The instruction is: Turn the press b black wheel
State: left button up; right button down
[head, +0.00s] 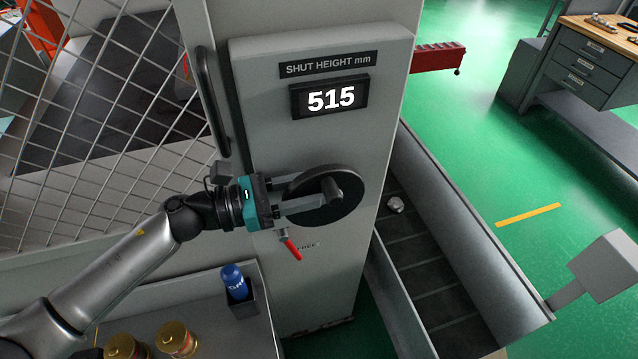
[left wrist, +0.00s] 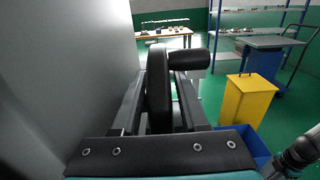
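The black wheel (head: 347,209) is a round disc with a knob-like handle on the front of the grey press, below the display reading 515. My left gripper (head: 308,197) is at the wheel's left side, with its fingers reaching over the rim. In the left wrist view the wheel (left wrist: 158,85) stands edge-on between the two fingers (left wrist: 158,100), with a narrow gap on each side. The gripper looks open around the rim. The handle (left wrist: 188,59) sticks out to the right, beyond the right finger. My right gripper is not in view.
A red-handled lever (head: 291,248) sits just below the wheel. A vertical bar handle (head: 211,100) and wire mesh (head: 90,110) are to the left. A blue bottle (head: 234,282) stands below in a holder. A metal chute (head: 440,260) runs along the right.

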pick_arm(q)
grip_shut()
dwell(1.1)
